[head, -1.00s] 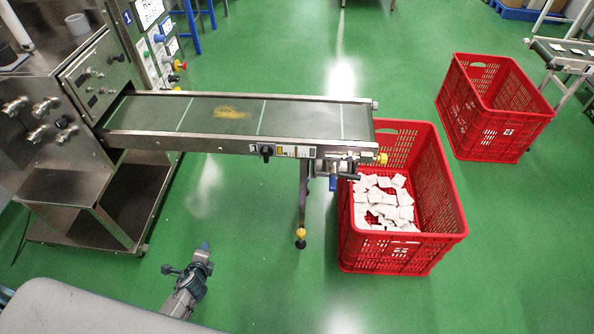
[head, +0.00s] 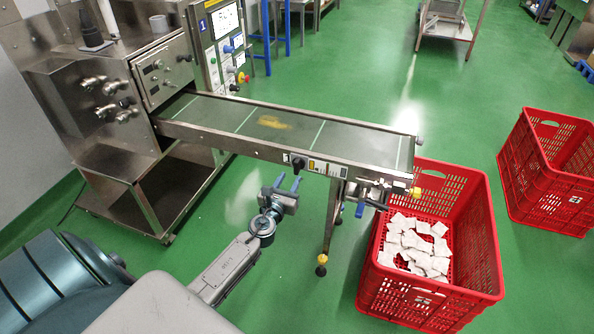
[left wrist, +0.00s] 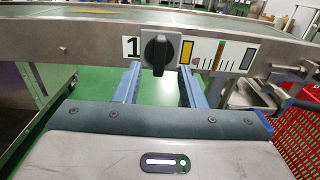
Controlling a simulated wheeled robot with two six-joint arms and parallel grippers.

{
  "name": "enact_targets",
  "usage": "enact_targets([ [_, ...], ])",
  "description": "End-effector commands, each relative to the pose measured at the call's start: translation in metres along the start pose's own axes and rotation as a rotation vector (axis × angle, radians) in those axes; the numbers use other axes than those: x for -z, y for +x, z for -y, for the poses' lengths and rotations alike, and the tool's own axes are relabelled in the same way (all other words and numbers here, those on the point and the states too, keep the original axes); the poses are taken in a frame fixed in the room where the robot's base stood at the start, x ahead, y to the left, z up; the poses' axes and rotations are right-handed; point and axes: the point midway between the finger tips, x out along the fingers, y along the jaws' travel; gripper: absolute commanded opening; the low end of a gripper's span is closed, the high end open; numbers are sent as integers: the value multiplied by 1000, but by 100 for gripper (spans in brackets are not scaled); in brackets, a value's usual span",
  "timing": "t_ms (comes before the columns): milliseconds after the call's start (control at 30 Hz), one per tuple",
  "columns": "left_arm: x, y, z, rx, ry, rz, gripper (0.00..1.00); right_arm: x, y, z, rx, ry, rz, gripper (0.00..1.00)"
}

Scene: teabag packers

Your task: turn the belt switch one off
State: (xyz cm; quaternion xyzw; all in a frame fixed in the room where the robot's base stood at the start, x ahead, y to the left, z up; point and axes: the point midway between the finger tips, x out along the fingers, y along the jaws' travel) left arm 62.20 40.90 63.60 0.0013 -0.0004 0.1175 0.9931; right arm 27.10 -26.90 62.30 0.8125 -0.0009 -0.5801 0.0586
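The belt switch one (head: 298,163) is a black rotary knob on the front side rail of the conveyor belt. In the left wrist view the knob (left wrist: 159,52) sits on a grey plate beside a "1" label, its grip bar upright. My left gripper (head: 287,183) is open and empty, just in front of and slightly below the switch. In the left wrist view its two blue fingers (left wrist: 160,88) point at the rail, one either side below the knob, and no contact shows. My right gripper is not in view.
The conveyor belt (head: 345,143) runs from the steel machine (head: 90,140) to a red crate (head: 480,240) holding white teabags. A second red crate (head: 560,180) stands at right. A conveyor leg (head: 330,220) stands right of my gripper. Green floor is open below.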

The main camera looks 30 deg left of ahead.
Motion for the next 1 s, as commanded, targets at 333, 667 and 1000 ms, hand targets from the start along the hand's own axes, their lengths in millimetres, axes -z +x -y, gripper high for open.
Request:
enact_targets([
  [333, 1, 52, 0, 0, -3, 0, 36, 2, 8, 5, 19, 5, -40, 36],
  [667, 1, 60, 0, 0, -3, -2, 36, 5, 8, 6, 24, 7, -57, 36],
  [1000, 1, 59, 0, 0, -3, -2, 0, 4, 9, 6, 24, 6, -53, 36],
])
